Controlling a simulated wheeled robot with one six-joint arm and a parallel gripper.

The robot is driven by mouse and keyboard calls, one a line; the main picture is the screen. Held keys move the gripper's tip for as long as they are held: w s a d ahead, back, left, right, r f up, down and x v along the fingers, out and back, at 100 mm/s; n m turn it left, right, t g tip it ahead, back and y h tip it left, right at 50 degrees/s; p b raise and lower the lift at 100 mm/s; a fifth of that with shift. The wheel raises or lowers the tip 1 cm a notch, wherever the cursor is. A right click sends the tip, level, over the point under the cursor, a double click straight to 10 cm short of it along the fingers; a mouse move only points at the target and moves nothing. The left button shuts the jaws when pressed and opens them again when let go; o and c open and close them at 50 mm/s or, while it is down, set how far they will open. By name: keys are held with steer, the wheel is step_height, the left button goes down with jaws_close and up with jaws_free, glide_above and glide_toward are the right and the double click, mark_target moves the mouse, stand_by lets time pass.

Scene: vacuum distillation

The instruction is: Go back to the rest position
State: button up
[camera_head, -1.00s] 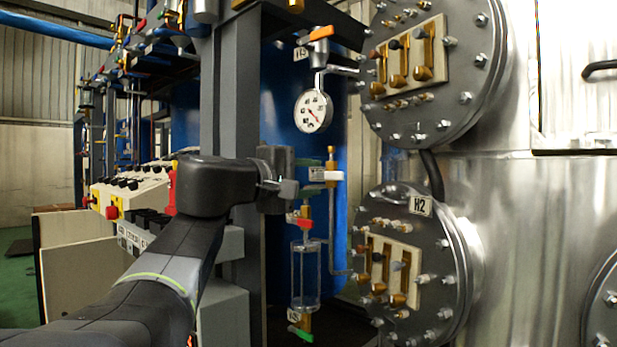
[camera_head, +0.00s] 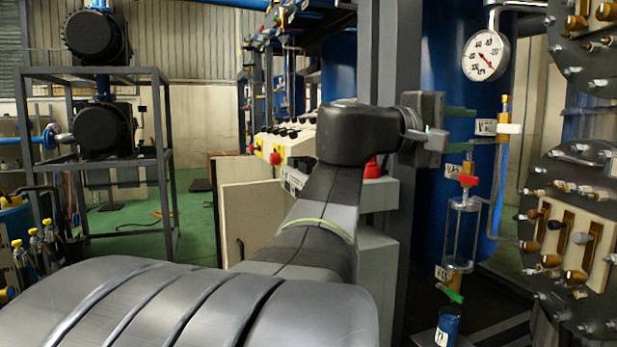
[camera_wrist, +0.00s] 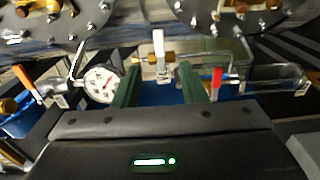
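My gripper (camera_head: 472,130) is at the end of my dark arm in the head view, level with the valves in front of the blue tank. Its two green fingers stand apart in the wrist view (camera_wrist: 160,84), with nothing gripped between them. A valve with a white handle (camera_head: 509,128) is just beyond the fingertips; in the wrist view the white handle (camera_wrist: 158,48) shows between and ahead of the fingers. I cannot tell how small the gap to it is. A red-handled valve (camera_head: 468,180) sits lower, above a clear glass cylinder (camera_head: 461,233).
A round gauge (camera_head: 486,55) hangs above the valves. A bolted metal flange (camera_head: 575,232) stands at right. A green-handled valve (camera_head: 450,291) is below the cylinder. A grey post (camera_head: 385,60) and control boxes (camera_head: 290,148) are near my arm. Green floor (camera_head: 130,220) is open at left.

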mark_target(510, 128)
steer(key=x, duration=1.3)
steer(key=shift+d, duration=0.1)
steer(key=v, duration=1.4)
steer(key=x, duration=1.4)
steer(key=shift+d+r, duration=0.15)
steer(key=shift+d, duration=0.05)
steer(key=shift+w+r+n+p, duration=0.1)
steer(key=shift+r+n+p, duration=0.15)
steer(key=shift+n+p, duration=0.25)
steer(key=shift+a+r+p, duration=0.15)
steer(key=shift+a+p, duration=0.05)
steer(key=shift+p, duration=0.2)
steer(key=shift+n+p, duration=0.4)
steer(key=shift+n, duration=0.1)
